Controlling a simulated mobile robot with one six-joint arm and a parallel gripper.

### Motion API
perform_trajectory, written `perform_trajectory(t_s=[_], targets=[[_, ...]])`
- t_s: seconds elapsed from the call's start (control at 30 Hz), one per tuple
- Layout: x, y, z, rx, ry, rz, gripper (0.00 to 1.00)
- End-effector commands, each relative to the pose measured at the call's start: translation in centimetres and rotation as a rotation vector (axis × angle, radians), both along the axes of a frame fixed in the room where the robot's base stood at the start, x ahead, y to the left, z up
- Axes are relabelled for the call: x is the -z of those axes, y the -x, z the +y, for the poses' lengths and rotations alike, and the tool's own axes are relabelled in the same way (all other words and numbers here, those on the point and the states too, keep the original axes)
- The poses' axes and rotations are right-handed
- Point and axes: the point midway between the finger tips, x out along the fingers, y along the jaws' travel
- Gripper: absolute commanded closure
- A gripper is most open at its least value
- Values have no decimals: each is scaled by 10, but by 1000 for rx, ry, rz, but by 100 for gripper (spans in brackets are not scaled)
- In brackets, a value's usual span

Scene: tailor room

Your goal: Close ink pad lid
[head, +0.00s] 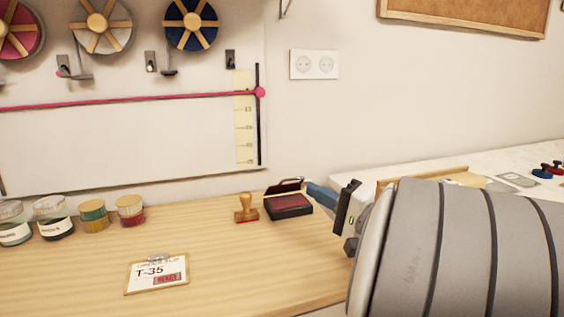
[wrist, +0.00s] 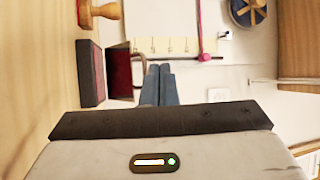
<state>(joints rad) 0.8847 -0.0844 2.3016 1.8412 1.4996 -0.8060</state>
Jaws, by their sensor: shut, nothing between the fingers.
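The ink pad (head: 288,206) sits on the wooden table, a dark box with a dark red pad. Its lid (head: 285,186) stands raised at the back, hinged open. In the wrist view the ink pad base (wrist: 91,73) is at the left and the open lid (wrist: 118,72) is beside it. My gripper (head: 312,189) is just right of the lid, its blue-grey fingers pointing left. In the wrist view my gripper (wrist: 159,70) is shut and empty, with its fingertips close to the lid's edge. I cannot tell whether they touch it.
A wooden stamp (head: 246,209) stands left of the ink pad. Several jars (head: 93,215) line the table's left back, and a T-35 card (head: 156,273) lies in front. The wall with sockets (head: 314,64) is behind. The table's middle front is clear.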

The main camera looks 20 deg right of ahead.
Motion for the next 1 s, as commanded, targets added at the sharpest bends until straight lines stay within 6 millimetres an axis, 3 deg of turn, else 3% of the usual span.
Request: perform_trajectory(t_s=[0.03, 0.3, 0.5, 0.77, 1.0], targets=[[-18, -5, 9, -41, 22, 48, 100], [-24, -20, 49, -234, 176, 331, 100], [-31, -20, 66, -343, 328, 519, 100], [-47, -18, 71, -444, 571, 725, 100], [-73, -21, 60, -496, 834, 865, 100]])
